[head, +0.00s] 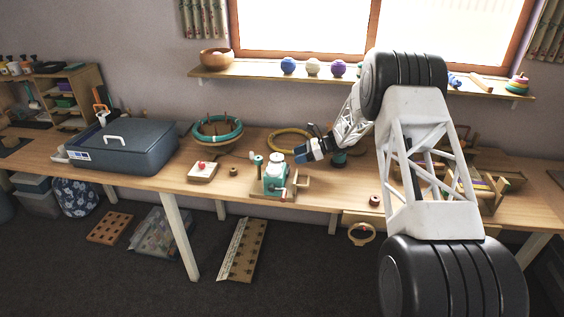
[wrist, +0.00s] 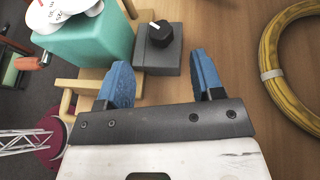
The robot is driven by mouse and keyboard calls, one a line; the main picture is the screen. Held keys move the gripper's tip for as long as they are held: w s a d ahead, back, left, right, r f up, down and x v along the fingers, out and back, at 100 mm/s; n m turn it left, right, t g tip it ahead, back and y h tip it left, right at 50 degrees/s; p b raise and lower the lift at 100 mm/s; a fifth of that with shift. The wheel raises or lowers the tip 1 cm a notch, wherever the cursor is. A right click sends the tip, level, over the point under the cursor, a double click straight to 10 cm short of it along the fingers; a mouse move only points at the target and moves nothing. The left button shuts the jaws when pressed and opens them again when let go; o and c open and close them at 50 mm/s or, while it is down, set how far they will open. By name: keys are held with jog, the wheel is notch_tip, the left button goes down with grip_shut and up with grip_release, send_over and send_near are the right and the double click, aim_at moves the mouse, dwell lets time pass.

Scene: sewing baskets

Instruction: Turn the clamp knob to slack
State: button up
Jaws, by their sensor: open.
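A black round knob (wrist: 160,33) with a white pointer mark sits on a dark grey block (wrist: 160,60); it looks like the clamp knob. The block stands beside a turquoise device (wrist: 90,42) with white discs on top. That device (head: 274,178) also shows in the head view, on a wooden base. My gripper (wrist: 162,68) is open and empty, its blue fingers on either side of the block's near part in the picture, with the knob beyond the tips. I cannot tell the height gap. In the head view my gripper (head: 302,152) hides the knob.
A yellow hoop (wrist: 280,75) lies right of the block. A red-orange handle (wrist: 27,63) sticks out left of the device. A white box with a red button (head: 202,172), a teal-rimmed basket (head: 218,132) and a blue-grey case (head: 122,146) stand farther left on the table.

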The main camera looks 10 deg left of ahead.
jog(key=shift+x, duration=3.9)
jog(key=shift+c, duration=0.4)
jog(key=c, duration=0.8)
jog(key=shift+c, duration=0.2)
jog(key=shift+n+g, duration=0.5)
jog(key=shift+g, duration=0.1)
jog(key=n+g+h, duration=0.1)
jog(key=n+g, duration=0.1)
jog(key=n+g+h, duration=0.2)
jog(key=n+g, duration=0.1)
jog(key=shift+w+a, duration=0.15)
jog(key=shift+w, duration=0.1)
jog(key=shift+n+g+h, duration=1.4)
jog(key=shift+n+h, duration=0.1)
jog(key=shift+n, duration=0.2)
jog(key=shift+f+n+g+h, duration=0.1)
jog(key=shift+n+g+h, duration=0.5)
jog(key=shift+n+h, duration=0.65)
